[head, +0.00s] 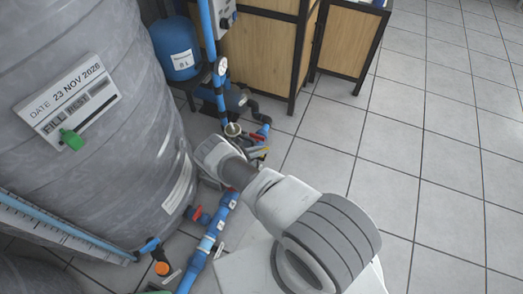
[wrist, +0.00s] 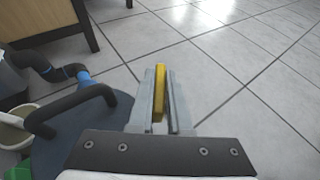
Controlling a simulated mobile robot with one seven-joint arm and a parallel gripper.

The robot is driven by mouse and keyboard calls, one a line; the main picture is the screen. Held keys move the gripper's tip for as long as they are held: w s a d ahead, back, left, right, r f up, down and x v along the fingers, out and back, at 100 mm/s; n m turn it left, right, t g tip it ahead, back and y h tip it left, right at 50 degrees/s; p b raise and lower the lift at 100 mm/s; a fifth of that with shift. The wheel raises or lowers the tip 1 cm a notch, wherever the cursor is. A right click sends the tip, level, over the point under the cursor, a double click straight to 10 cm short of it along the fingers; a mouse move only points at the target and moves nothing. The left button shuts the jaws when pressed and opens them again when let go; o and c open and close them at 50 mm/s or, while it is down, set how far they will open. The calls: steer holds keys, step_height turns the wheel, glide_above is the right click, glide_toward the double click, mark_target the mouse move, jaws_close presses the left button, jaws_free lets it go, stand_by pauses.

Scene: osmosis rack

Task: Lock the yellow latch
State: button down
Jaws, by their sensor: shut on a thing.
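The yellow latch (wrist: 159,92) shows in the wrist view as a narrow upright yellow bar between the two grey fingers of my gripper (wrist: 160,76). The fingers are shut on it, one on each side. Its lower part and its mounting are hidden by the fingers and the gripper body. My fingers are not clear in that view.
A big grey tank (head: 90,160) fills the left of the head view. Blue pipes (head: 208,243) with valves run low beside my arm. A blue vessel (head: 176,48) and wooden cabinets (head: 262,50) stand behind. Tiled floor (head: 440,150) is clear at right.

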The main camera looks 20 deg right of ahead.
steer(key=c, duration=0.9)
jaws_free()
steer(key=shift+o, duration=0.2)
steer(key=p+v, duration=0.1)
steer(key=v, duration=1.1)
steer(key=shift+p, duration=0.35)
steer(key=shift+s, duration=0.1)
